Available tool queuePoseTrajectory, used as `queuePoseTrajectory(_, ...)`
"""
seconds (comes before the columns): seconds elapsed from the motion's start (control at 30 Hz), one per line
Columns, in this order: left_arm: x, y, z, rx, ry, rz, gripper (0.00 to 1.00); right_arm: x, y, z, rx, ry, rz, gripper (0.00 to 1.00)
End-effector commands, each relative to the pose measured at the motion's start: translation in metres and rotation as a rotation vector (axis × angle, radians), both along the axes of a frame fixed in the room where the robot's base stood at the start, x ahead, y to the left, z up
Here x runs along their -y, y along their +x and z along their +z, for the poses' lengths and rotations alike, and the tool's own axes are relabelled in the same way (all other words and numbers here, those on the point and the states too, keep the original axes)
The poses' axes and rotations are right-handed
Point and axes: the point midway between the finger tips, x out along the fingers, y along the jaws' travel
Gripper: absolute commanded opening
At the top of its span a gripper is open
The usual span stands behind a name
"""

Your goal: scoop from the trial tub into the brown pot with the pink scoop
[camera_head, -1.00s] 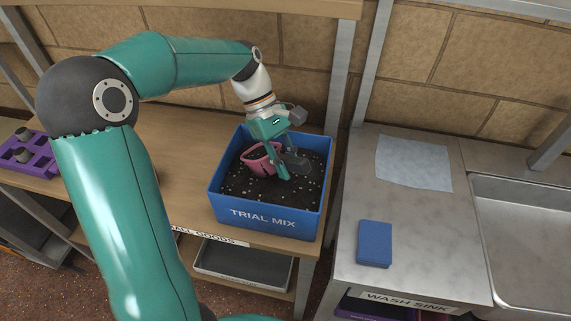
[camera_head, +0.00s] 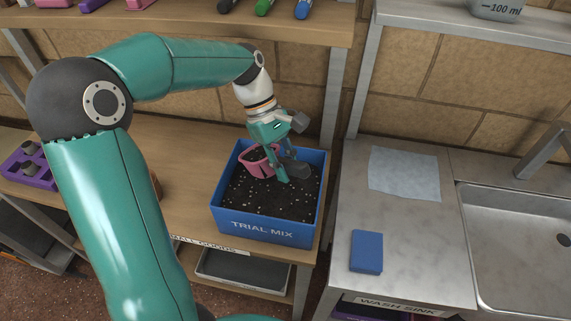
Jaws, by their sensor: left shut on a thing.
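The blue trial tub (camera_head: 262,230), marked TRIAL MIX, stands on the wooden bench and holds dark mix with pale specks. The pink scoop (camera_head: 257,168) is inside the tub at its back left, with dark mix showing in its mouth. My left gripper (camera_head: 287,172) is over the tub, shut on the scoop; its fingers hide the scoop's handle. A brown rounded edge, perhaps the brown pot (camera_head: 156,186), shows just right of my left arm, which hides the rest. My right gripper is not in view.
A purple tray (camera_head: 28,168) with small grey plugs is at the left. The steel wash sink counter at the right bears a blue block (camera_head: 366,251) and a pale sheet (camera_head: 404,174). A shelf with markers (camera_head: 264,7) runs above the bench.

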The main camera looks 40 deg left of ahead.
Motion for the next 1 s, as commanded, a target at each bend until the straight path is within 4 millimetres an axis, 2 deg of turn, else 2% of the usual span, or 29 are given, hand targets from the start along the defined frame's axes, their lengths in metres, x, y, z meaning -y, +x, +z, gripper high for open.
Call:
queuePoseTrajectory(0.03, 0.0, 0.0, 0.01, 0.001, 0.0, 0.0, 0.0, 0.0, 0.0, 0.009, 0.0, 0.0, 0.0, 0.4)
queuePoseTrajectory(0.2, 0.001, 0.0, 0.025, 0.0, 0.0, -0.001, 0.0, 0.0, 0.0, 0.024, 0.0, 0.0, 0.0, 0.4)
queuePoseTrajectory(0.33, 0.017, -0.001, 0.024, 0.015, 0.164, -0.013, 0.0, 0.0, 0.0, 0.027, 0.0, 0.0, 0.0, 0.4)
queuePoseTrajectory(0.6, 0.03, -0.002, 0.022, 0.027, 0.374, -0.007, 0.0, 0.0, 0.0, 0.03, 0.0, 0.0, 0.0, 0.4)
queuePoseTrajectory(1.0, 0.031, -0.002, 0.022, 0.03, 0.42, -0.001, 0.0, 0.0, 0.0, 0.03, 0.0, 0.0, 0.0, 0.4)
